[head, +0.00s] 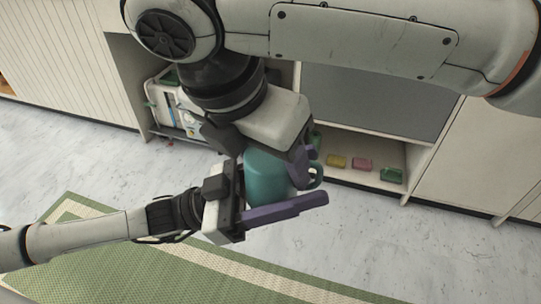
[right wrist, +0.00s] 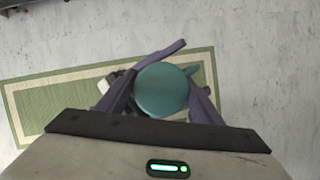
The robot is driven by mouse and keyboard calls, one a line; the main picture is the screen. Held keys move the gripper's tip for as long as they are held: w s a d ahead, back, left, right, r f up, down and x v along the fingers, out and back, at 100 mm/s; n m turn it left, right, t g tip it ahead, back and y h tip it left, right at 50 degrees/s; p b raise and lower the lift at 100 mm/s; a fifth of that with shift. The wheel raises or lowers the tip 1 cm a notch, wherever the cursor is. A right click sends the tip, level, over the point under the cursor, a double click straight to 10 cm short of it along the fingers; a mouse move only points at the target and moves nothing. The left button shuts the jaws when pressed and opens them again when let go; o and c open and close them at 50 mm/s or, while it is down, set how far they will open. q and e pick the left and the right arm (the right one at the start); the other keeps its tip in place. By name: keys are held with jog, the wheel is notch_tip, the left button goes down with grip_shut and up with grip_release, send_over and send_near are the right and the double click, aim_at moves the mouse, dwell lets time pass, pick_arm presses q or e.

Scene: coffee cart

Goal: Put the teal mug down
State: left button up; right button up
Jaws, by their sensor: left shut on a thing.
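The teal mug (head: 268,178) is held in the air between my two grippers, its handle (head: 317,174) toward the right. In the right wrist view the mug (right wrist: 162,90) shows as a round teal disc. My left gripper (head: 298,203) comes in from the left, low, and is shut on the mug. My right gripper (head: 268,160) reaches down from above, one finger on each side of the mug; whether its fingers press on the mug I cannot tell. The upper part of the mug is hidden behind my right gripper in the head view.
A low shelf at the back holds a yellow block (head: 336,160), a pink block (head: 362,164) and a green item (head: 391,175). A white appliance (head: 180,108) stands in the left recess. A green mat (head: 120,265) lies on the pale floor, with bare floor to the right.

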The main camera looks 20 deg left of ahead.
jog(key=shift+a, duration=0.1)
jog(key=c, duration=0.7)
pick_arm(q)
jog(key=o, duration=1.4)
jog(key=shift+c, duration=0.2)
